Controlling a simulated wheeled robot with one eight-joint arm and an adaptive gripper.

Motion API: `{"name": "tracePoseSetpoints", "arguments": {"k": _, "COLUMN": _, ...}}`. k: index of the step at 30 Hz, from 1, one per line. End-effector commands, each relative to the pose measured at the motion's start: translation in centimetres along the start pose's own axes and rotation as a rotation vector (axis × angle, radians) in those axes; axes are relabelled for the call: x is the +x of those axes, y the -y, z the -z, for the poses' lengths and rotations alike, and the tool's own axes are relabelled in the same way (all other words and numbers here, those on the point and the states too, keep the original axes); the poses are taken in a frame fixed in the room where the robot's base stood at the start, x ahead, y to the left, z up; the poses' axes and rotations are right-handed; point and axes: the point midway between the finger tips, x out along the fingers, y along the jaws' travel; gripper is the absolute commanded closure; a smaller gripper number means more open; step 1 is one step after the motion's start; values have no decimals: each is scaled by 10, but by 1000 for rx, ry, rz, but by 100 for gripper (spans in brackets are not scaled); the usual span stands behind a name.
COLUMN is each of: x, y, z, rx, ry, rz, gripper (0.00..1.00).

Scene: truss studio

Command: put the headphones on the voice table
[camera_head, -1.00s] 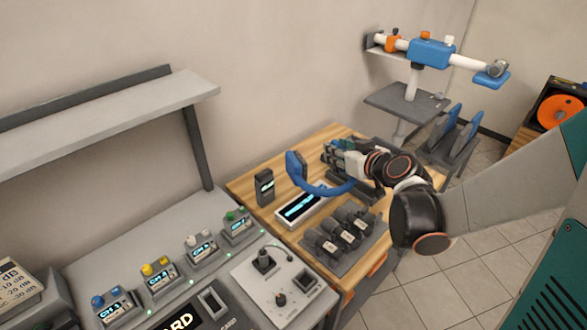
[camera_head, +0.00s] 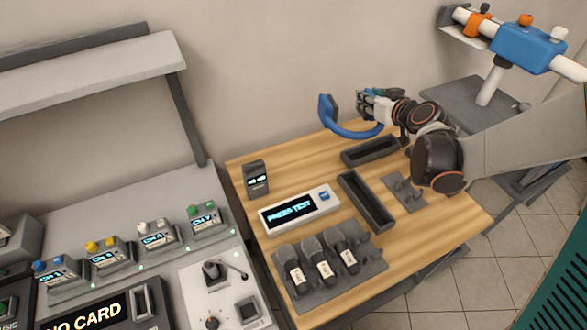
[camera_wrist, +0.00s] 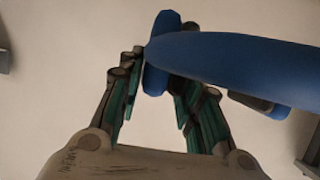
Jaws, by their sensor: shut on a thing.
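The blue headphones (camera_head: 352,130) are in my gripper (camera_head: 373,104), raised over the far edge of a wooden table (camera_head: 310,170), with the wall behind. The table carries microphones and is probably the voice table; no label reads so. In the wrist view, the blue headband (camera_wrist: 235,60) crosses in front of the fingers to the right. A blue ear cup (camera_wrist: 160,50) is at the fingertips, and my gripper (camera_wrist: 155,78) is shut on the headphones. The band hides part of the right finger.
On the table are a small display (camera_head: 256,180), a white "PRESS TEST" box (camera_head: 300,210), a microphone rack (camera_head: 325,270) and black trays (camera_head: 368,200). A mixing desk (camera_head: 150,260) adjoins at left. A blue-and-white truss (camera_head: 530,47) stands at the right.

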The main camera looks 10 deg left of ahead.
Motion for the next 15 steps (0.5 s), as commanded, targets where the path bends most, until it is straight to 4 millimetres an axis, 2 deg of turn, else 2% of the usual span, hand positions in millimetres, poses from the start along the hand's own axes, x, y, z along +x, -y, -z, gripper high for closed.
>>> {"name": "tracePoseSetpoints", "arguments": {"k": 1, "x": 22, "y": 19, "z": 0, "rx": -13, "ry": 0, "rz": 29, "gripper": 99}}
{"name": "tracePoseSetpoints", "arguments": {"k": 6, "x": 80, "y": 78, "z": 6, "rx": -44, "ry": -1, "rz": 102, "gripper": 99}}
{"name": "tracePoseSetpoints", "arguments": {"k": 12, "x": 121, "y": 130, "z": 7, "rx": -68, "ry": -3, "rz": 159, "gripper": 99}}
{"name": "tracePoseSetpoints", "arguments": {"k": 15, "x": 131, "y": 144, "z": 8, "rx": -73, "ry": -4, "rz": 174, "gripper": 99}}
